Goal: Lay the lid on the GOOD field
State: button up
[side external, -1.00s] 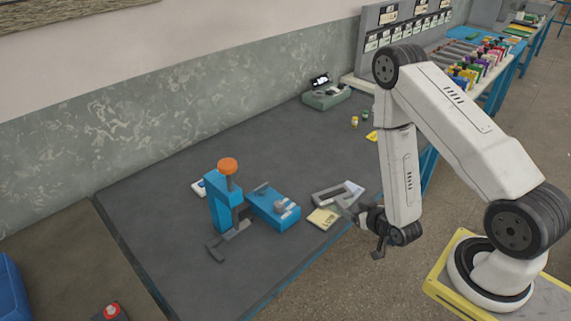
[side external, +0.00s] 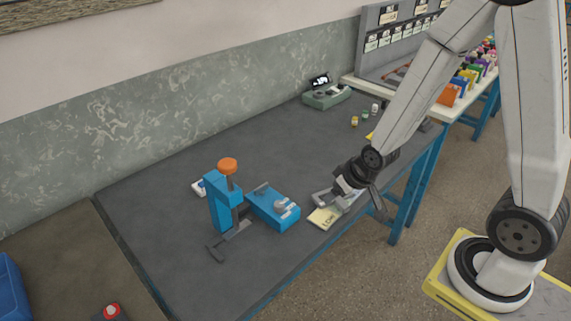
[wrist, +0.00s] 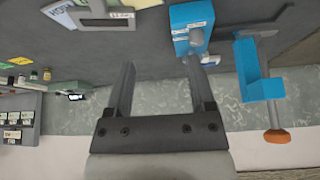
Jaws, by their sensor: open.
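My gripper (wrist: 160,62) is open, with nothing between its fingers in the wrist view. In the side view it hangs over the bench's right front edge and covers part of a grey frame (side external: 323,198). That frame also shows in the wrist view (wrist: 95,22), with a small label on it. A pale yellow card, apparently lettered LOW (side external: 325,218), lies beside the frame. A blue-and-white card (wrist: 60,15) is beside the frame in the wrist view. I cannot make out a GOOD label or tell which part is the lid.
A blue block (side external: 262,203) with a grey knob stands left of the frame. Beside it is a blue press (side external: 219,205) with an orange knob. A green case (side external: 326,97) and small bottles stand farther back. The grey bench top (side external: 170,225) is clear at left.

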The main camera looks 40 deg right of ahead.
jog(key=s+a+r+n+g, duration=0.1)
jog(key=s+a+r+g, duration=0.1)
jog(key=s+r, duration=0.3)
jog(key=shift+a+r+g, duration=0.4)
jog(key=shift+a+r, duration=0.05)
jog(key=shift+a, duration=0.05)
dwell(0.9)
